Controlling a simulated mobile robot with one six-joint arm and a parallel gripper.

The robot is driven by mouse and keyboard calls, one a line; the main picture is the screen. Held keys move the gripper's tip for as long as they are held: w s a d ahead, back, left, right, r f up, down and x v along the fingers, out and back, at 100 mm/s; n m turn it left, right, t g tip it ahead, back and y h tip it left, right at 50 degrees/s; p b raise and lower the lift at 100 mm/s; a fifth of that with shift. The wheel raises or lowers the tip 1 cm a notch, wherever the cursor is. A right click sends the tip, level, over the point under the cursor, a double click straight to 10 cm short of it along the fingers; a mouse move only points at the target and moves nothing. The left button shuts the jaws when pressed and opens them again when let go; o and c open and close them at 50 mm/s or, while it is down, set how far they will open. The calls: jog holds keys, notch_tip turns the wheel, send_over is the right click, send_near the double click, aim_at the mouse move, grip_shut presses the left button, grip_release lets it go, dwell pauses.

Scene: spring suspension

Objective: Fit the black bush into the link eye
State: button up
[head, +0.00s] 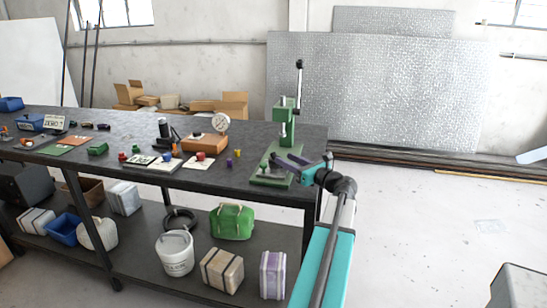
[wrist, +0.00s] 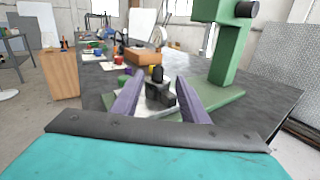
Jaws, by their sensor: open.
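My gripper (wrist: 158,82) is open, with its two purple fingers spread apart in the wrist view. A small upright black piece (wrist: 157,73), which looks like the black bush, shows between the fingertips. It stands at a dark grey block (wrist: 160,94), also between the fingers; I cannot tell whether this block is the link eye or whether the black piece is in it or on top. In the head view my gripper (head: 284,160) is low over the base of the green press (head: 286,125) and hides what lies there.
The press column (wrist: 226,50) rises close to the right finger. Left of the press are a yellow bush (head: 237,153), a purple bush (head: 229,162) and a wooden block (head: 205,144) with a dial gauge (head: 222,123). The bench top (head: 330,155) ends just right of the press.

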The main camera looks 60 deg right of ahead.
aim_at(275, 155)
jog(key=shift+p+x, duration=0.6)
jog(key=shift+x, duration=2)
jog(key=shift+a, duration=0.1)
jog(key=shift+c, duration=0.4)
grip_shut()
